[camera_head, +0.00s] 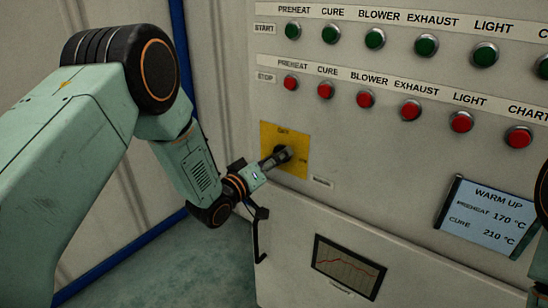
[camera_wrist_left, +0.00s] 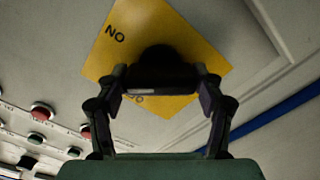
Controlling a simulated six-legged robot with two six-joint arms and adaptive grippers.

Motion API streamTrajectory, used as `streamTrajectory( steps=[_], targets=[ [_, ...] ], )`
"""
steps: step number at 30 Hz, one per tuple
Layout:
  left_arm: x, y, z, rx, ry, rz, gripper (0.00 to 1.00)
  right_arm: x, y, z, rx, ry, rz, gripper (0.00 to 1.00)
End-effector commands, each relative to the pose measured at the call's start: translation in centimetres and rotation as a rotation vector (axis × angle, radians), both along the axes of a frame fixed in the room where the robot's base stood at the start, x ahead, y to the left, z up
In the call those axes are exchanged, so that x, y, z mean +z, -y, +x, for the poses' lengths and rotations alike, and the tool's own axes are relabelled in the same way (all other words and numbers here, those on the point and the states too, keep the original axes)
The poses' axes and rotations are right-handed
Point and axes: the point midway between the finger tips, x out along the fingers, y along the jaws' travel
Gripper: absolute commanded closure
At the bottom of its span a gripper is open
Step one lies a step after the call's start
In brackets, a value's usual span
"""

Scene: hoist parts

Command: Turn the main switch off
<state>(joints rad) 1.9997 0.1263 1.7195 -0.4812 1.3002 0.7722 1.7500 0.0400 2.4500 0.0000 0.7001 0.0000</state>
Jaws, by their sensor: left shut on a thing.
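The main switch is a black rotary knob (camera_head: 284,153) on a yellow plate (camera_head: 268,137) on the grey panel. In the head view one label is at the plate's top and another at its right side; both are small. My left gripper (camera_head: 275,159) is shut on the knob. In the left wrist view the dark knob (camera_wrist_left: 158,58) sits between the fingers (camera_wrist_left: 160,92), and "ON" reads on the yellow plate (camera_wrist_left: 125,50) at upper left. A second label below is partly covered. The fingers hide the knob's exact angle. My right gripper is out of view.
Green start buttons (camera_head: 375,38) and red stop buttons (camera_head: 366,99) run in rows above and right of the switch. A warm-up display (camera_head: 487,215) is at right. A chart window (camera_head: 348,267) and a black handle (camera_head: 261,235) are below. Part of my right arm shows at the right edge.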

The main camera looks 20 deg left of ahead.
Motion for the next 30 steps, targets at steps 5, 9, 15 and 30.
streamTrajectory(
  steps=[5, 9, 15, 30],
  targets=[
    [0.2, 0.0, 0.0, -0.001, -0.055, -0.158, 0.64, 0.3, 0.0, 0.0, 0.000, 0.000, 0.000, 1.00],
    [0.2, 0.1, 0.1, -0.002, -0.099, -0.282, 0.64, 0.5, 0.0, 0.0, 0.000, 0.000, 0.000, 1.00],
    [0.1, 0.1, 0.1, -0.003, -0.164, -0.458, 0.64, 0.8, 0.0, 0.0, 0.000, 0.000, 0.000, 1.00],
    [0.1, 0.1, 0.1, -0.004, -0.278, -0.770, 0.64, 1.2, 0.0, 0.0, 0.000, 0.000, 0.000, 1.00]
  ],
)
